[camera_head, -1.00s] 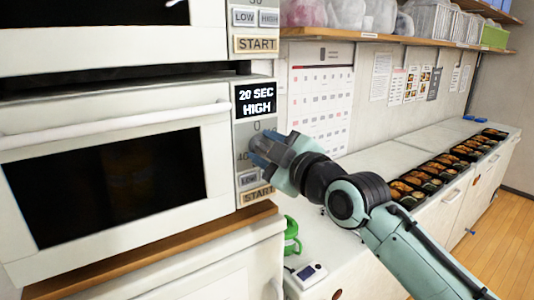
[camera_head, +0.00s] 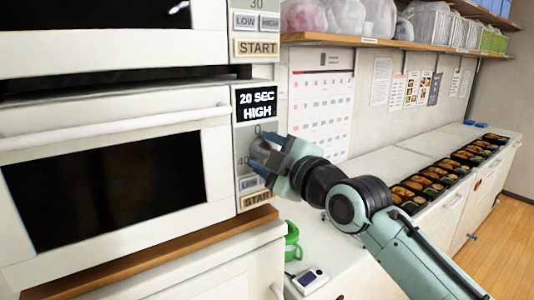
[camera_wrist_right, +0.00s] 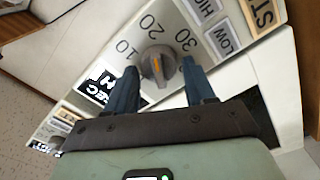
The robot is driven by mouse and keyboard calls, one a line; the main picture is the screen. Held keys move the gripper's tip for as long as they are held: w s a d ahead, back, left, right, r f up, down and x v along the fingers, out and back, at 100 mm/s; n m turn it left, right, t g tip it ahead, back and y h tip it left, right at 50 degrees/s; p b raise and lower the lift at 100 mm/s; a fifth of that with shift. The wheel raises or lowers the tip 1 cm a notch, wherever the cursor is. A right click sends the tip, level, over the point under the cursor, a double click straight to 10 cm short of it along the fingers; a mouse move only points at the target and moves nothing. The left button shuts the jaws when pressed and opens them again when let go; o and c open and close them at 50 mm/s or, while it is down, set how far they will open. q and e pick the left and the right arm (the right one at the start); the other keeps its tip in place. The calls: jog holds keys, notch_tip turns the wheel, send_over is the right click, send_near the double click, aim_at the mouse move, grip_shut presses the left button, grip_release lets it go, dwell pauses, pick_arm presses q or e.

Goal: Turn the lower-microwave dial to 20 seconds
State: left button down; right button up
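The lower microwave (camera_head: 215,165) has a black display (camera_head: 257,103) reading "20 SEC HIGH". Its grey round dial (camera_head: 261,149) is partly hidden by my right gripper in the head view. In the right wrist view the dial (camera_wrist_right: 158,66) shows an orange mark roughly in line with the printed 20. My right gripper (camera_head: 263,152) has its blue fingers spread, one on either side of the dial. In the right wrist view (camera_wrist_right: 161,85) gaps show between both fingers and the dial. My left gripper is not in view.
Low and High buttons and a START button (camera_head: 257,201) sit below the dial. An upper microwave (camera_head: 214,40) is above. A green object (camera_head: 292,240) and a small device (camera_head: 309,280) lie on the counter below. Bento trays (camera_head: 430,183) line the counter at right.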

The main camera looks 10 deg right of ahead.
jog(key=shift+o, duration=0.4)
jog(key=shift+s, duration=0.1)
jog(key=shift+s+d, duration=0.1)
jog(key=shift+s, duration=0.1)
jog(key=b+v, duration=0.3)
jog(key=v, duration=0.9)
jog(key=shift+s, duration=0.35)
jog(key=shift+d, duration=0.15)
